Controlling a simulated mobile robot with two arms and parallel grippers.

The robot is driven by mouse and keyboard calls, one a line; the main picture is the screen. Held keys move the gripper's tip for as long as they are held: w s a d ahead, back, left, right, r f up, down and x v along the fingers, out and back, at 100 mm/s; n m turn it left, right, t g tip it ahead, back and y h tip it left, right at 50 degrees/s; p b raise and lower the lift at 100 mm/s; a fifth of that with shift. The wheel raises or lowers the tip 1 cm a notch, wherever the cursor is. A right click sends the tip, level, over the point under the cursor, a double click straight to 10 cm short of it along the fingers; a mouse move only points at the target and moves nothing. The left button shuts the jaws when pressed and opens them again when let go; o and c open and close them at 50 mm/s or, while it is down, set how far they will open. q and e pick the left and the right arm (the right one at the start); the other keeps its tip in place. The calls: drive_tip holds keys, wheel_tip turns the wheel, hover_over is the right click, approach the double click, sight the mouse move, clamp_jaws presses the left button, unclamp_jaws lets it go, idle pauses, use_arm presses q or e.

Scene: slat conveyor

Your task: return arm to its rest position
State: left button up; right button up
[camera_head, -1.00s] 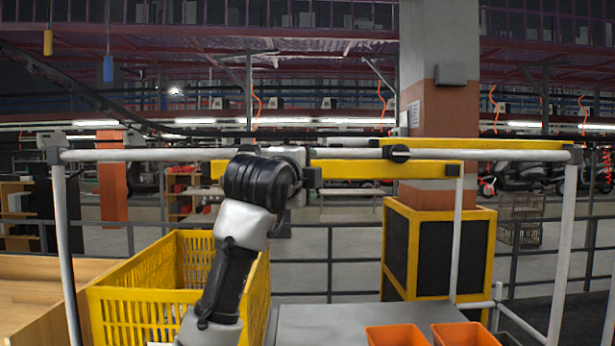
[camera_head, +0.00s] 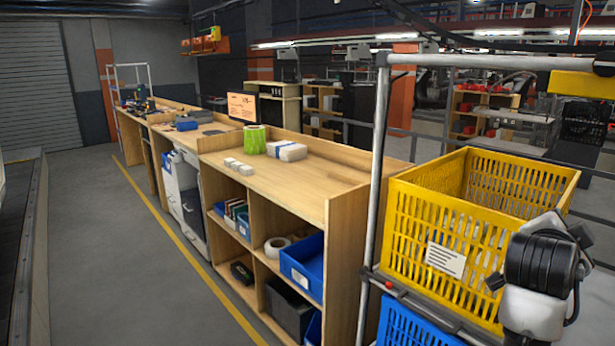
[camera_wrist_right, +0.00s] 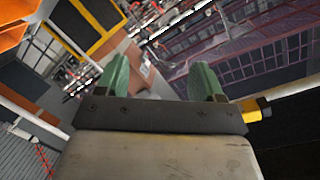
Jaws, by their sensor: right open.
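My right gripper (camera_wrist_right: 160,82) shows in the right wrist view with its two green fingers spread apart and nothing between them. The wrist camera looks out at a strongly tilted scene, with ceiling structure on the right and orange bins (camera_wrist_right: 15,22) at the upper left. In the head view, one of my arm's links with a black ringed joint stands at the lower right, in front of the yellow crate (camera_head: 430,220). No gripper fingers can be made out in the head view. My left gripper is not in view.
A long wooden workbench (camera_head: 310,180) with shelves below runs along the middle, bearing a green roll (camera_head: 255,140) and white packs (camera_head: 287,151). A blue crate (camera_head: 405,325) sits below the yellow one. A grey frame post (camera_head: 376,180) stands beside them. The floor at left is clear.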

drive_tip(key=s+a+f+n+y, duration=0.3)
drive_tip(key=a+f+n, duration=0.1)
drive_tip(key=f, duration=0.5)
drive_tip(key=s+a+f+n+g+y, duration=0.1)
drive_tip(key=s+a+f+n+y, duration=0.15)
drive_tip(key=a+f+n, duration=0.4)
drive_tip(key=s+a+f+n+y, duration=0.1)
drive_tip(key=s+f+n+y, duration=0.2)
drive_tip(key=f, duration=0.7)
drive_tip(key=s+a+f+n+g+y, duration=0.2)
drive_tip(key=s+a+f+n+g, duration=0.25)
drive_tip(key=s, duration=0.55)
drive_tip(key=s+a+f+n+g+y, duration=0.1)
drive_tip(key=s+a+f+n+y, duration=0.2)
drive_tip(key=s+a+f, duration=0.5)
wheel_tip(320, 180, down, 24)
drive_tip(key=s+d+r+g, duration=0.1)
drive_tip(key=s+d, duration=0.1)
drive_tip(key=d, duration=0.1)
drive_tip(key=s+d+f+g, duration=0.1)
drive_tip(key=s+d+f, duration=0.1)
drive_tip(key=s+f, duration=1.4)
drive_tip(key=shift+d+f+h, duration=0.35)
drive_tip(key=shift+f, duration=0.35)
drive_tip(key=shift+s+g, duration=0.1)
drive_tip(key=shift+g, duration=0.15)
drive_tip(key=shift+c, duration=0.5)
